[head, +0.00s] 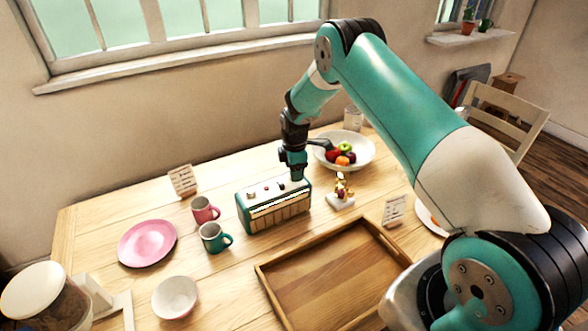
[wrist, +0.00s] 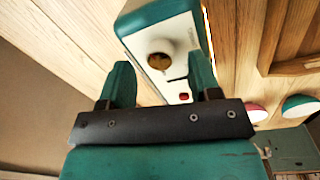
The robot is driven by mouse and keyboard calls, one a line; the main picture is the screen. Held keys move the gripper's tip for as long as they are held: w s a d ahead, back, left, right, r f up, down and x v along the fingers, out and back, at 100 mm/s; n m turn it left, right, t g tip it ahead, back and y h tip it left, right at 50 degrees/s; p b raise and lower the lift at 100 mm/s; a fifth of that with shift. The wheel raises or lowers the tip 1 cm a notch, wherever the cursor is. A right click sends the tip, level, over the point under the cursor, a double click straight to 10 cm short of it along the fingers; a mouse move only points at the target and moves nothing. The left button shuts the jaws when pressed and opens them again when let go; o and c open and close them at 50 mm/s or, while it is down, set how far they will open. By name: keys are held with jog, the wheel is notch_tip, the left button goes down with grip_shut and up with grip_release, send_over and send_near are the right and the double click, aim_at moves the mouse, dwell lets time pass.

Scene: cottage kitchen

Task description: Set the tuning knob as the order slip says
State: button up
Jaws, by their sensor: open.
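A green and cream radio (head: 274,212) stands on the wooden table, with several small controls on its cream top. A round brass-coloured knob (wrist: 159,61) sits on a pale disc on that top in the wrist view, with a small red button (wrist: 184,97) farther along. My gripper (head: 296,176) is over the right end of the radio, pointing down. In the wrist view my gripper (wrist: 160,76) is open, its fingers on either side of the knob; contact cannot be told. Two small written cards stand on the table, one at the back left (head: 183,180) and one at the right (head: 396,210); their writing is unreadable.
A pink mug (head: 204,209) and a teal mug (head: 214,238) stand just left of the radio. A figurine (head: 341,192) stands to its right, with a fruit bowl (head: 365,152) behind. An empty wooden tray (head: 318,285) lies in front. A pink plate (head: 147,243) is at left.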

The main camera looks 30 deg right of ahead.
jog(key=shift+f, duration=0.9)
jog(key=shift+c, duration=0.4)
jog(key=c, duration=0.8)
jog(key=shift+c, duration=0.2)
